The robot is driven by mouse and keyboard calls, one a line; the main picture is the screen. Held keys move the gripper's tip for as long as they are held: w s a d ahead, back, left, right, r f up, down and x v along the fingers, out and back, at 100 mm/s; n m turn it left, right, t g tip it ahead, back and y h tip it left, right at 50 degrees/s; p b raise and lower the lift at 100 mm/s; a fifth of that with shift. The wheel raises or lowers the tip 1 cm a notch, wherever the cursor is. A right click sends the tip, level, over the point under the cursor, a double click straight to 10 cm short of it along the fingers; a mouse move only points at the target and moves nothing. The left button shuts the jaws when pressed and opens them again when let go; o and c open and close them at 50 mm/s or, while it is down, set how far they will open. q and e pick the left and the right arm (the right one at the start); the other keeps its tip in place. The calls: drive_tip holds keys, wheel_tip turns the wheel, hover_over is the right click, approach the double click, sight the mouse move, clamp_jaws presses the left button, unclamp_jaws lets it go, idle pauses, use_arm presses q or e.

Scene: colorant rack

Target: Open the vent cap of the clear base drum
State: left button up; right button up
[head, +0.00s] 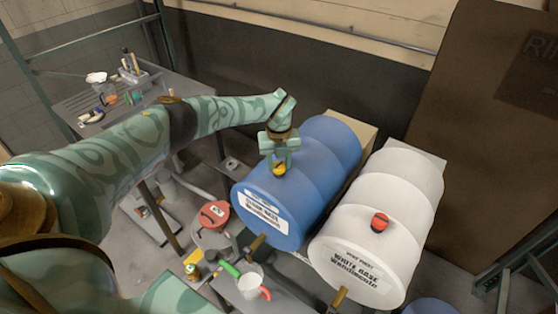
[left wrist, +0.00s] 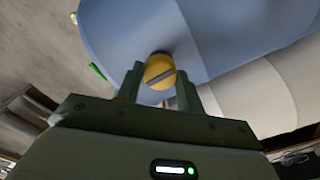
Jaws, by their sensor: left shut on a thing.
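The blue drum (head: 318,150) lies on its side in the middle of the head view, its front label too small to read surely. A yellow vent cap (head: 279,170) sits on its upper front part. My left gripper (head: 279,158) reaches down over the drum and is shut on the yellow cap. In the left wrist view the yellow cap (left wrist: 160,72) with a slot across it sits between the two fingers, against the blue drum (left wrist: 215,30). My right gripper is not in view.
A white drum (head: 385,195), labelled white base, lies close on the right with a red cap (head: 380,222). Brass taps (head: 256,243) stick out in front. A red-lidded container (head: 214,214) and a white jug (head: 250,286) stand in front. A side table (head: 150,85) is at the back left.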

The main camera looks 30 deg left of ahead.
sight(279, 165)
use_arm(q)
drive_tip(key=shift+w+r, duration=0.1)
idle(0.3)
drive_tip(key=o, duration=1)
wheel_tip(279, 165, up, 16)
drive_tip(key=b, duration=0.2)
